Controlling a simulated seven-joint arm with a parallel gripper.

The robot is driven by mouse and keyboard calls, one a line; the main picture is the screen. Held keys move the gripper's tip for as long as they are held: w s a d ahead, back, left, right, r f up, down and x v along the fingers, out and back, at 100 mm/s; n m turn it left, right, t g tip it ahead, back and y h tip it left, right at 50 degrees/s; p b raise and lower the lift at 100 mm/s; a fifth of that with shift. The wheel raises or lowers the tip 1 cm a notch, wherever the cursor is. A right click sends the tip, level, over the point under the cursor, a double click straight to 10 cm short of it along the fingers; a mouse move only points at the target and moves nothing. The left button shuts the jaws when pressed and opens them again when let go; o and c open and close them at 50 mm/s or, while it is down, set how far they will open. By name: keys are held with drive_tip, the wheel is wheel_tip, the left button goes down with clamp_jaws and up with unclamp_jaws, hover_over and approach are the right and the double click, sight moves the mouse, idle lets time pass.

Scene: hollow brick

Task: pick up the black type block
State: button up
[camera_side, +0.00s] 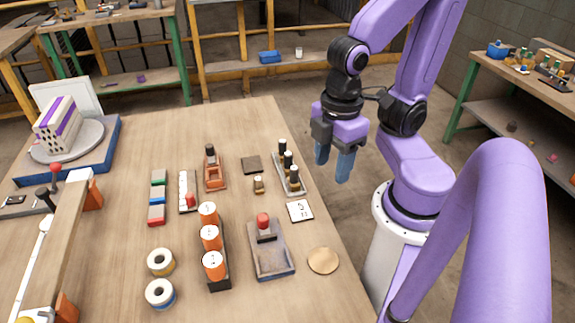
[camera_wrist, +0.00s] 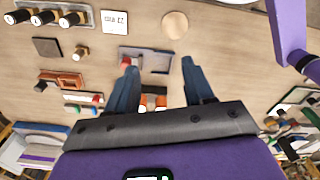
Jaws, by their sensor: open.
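Several type blocks with black tops and tan bases stand upright in a row in a narrow rack (camera_side: 302,189) near the table's right edge. The middle black-topped block (camera_side: 288,165) is in that row; the row also shows at the top left of the wrist view (camera_wrist: 45,18). A smaller tan block with a dark top (camera_side: 258,184) stands alone left of the rack, and also in the wrist view (camera_wrist: 81,53). I cannot tell which one is the black type block. My gripper (camera_side: 333,162) is open and empty, raised, right of the rack in the side view.
A dark flat square (camera_side: 252,164) lies left of the rack. A white number card (camera_side: 300,211), a grey tray with a red knob (camera_side: 272,263) and a round tan disc (camera_side: 323,261) lie nearer. Orange cylinders (camera_side: 210,237) stand left. Bare table lies left of the coloured blocks.

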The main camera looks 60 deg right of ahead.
drive_tip(key=shift+o, duration=0.5)
drive_tip(key=n, duration=0.8)
hover_over(288, 154)
wheel_tip(288, 154, down, 4)
drive_tip(key=f, duration=1.2)
drive_tip(key=shift+s+d, duration=0.2)
drive_tip(key=shift+d, duration=0.2)
drive_tip(key=shift+w+a+f, duration=0.1)
drive_tip(key=shift+a+f, duration=0.1)
drive_tip(key=shift+f, duration=1.15)
drive_tip(key=shift+w+a+f, duration=0.1)
drive_tip(key=shift+a+f, duration=0.05)
drive_tip(key=shift+f, duration=1.15)
